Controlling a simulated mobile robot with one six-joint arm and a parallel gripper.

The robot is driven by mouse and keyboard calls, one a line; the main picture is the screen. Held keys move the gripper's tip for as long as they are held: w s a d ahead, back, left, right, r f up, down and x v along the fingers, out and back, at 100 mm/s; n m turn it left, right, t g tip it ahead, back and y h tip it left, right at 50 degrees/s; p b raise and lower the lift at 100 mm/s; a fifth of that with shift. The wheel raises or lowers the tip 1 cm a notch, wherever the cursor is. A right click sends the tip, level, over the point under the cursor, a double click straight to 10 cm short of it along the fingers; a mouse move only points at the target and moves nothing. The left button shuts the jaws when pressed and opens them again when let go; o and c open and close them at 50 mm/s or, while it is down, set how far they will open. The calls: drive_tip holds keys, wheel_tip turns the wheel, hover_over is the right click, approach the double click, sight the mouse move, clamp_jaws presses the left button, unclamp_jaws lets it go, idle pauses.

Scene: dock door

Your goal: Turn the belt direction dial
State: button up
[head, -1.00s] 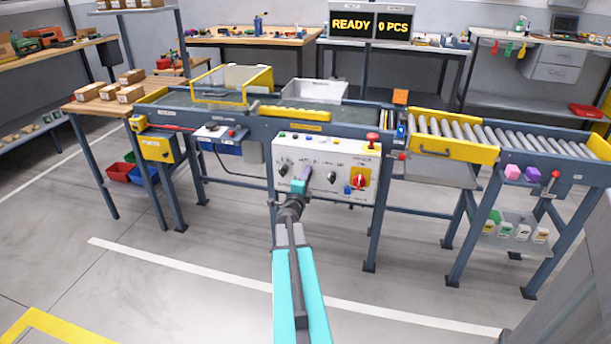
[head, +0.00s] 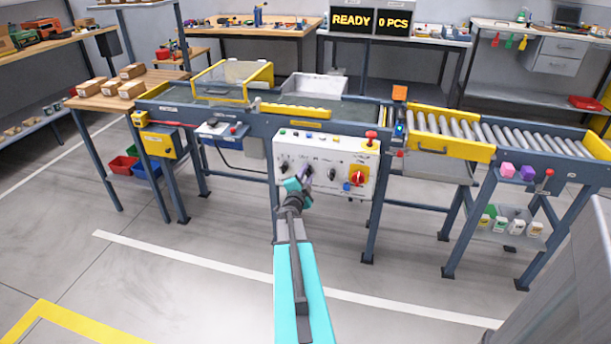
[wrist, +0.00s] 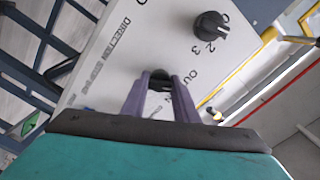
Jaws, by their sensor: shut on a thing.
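The white control panel (head: 325,150) on the conveyor's front carries a row of dark dials. My gripper (head: 305,173) is at the dial left of the panel's middle. In the wrist view, my gripper's purple fingers (wrist: 160,98) are shut on a dark round dial (wrist: 160,77), one finger on each side. The fingers hide part of the dial, so its pointer cannot be read. Lettering that seems to read OUT stands beside it. Another dark dial (wrist: 209,26), marked with numbers, stands further up in the wrist view.
A red rotary switch on a yellow plate (head: 358,177) and a red mushroom button (head: 371,136) are at the panel's right. A dark dial (head: 332,174) is close right of my gripper. A roller conveyor (head: 490,134) extends right. The floor in front is clear.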

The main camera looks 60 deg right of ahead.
drive_tip(key=shift+s+d+f, duration=0.1)
drive_tip(key=shift+s, duration=0.25)
drive_tip(key=o, duration=1.1)
drive_tip(key=shift+c, duration=0.2)
drive_tip(key=shift+w, duration=0.15)
drive_tip(key=shift+w+a, duration=0.1)
drive_tip(key=shift+a, duration=0.1)
drive_tip(key=v, duration=1.3)
drive_tip(key=shift+a+b, duration=0.25)
drive_tip(key=shift+b, duration=0.15)
